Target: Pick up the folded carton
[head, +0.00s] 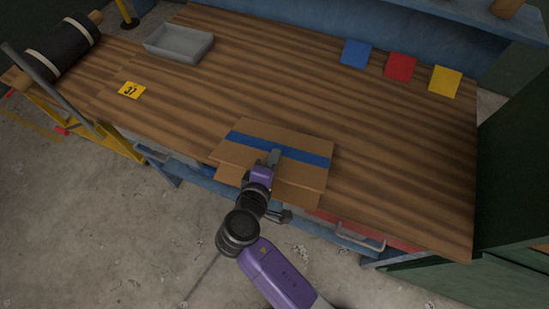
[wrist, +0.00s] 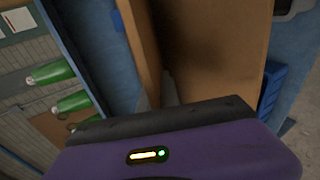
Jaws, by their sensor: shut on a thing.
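The folded carton (head: 308,157) is a flat brown cardboard piece with a blue stripe across it. In the head view it is at the front middle of the wooden workbench (head: 400,130), over the near edge. In the wrist view the carton (wrist: 225,45) fills the upper middle as a brown panel just beyond my gripper. The fingertips are mostly hidden there. I cannot tell whether the carton touches the bench.
A grey tray (head: 180,43) and a yellow numbered card (head: 131,90) lie to the left. Blue (head: 356,53), red (head: 400,67) and yellow (head: 445,81) squares lie at the back right. A black roll (head: 62,48) is at the far left. The right of the bench is clear.

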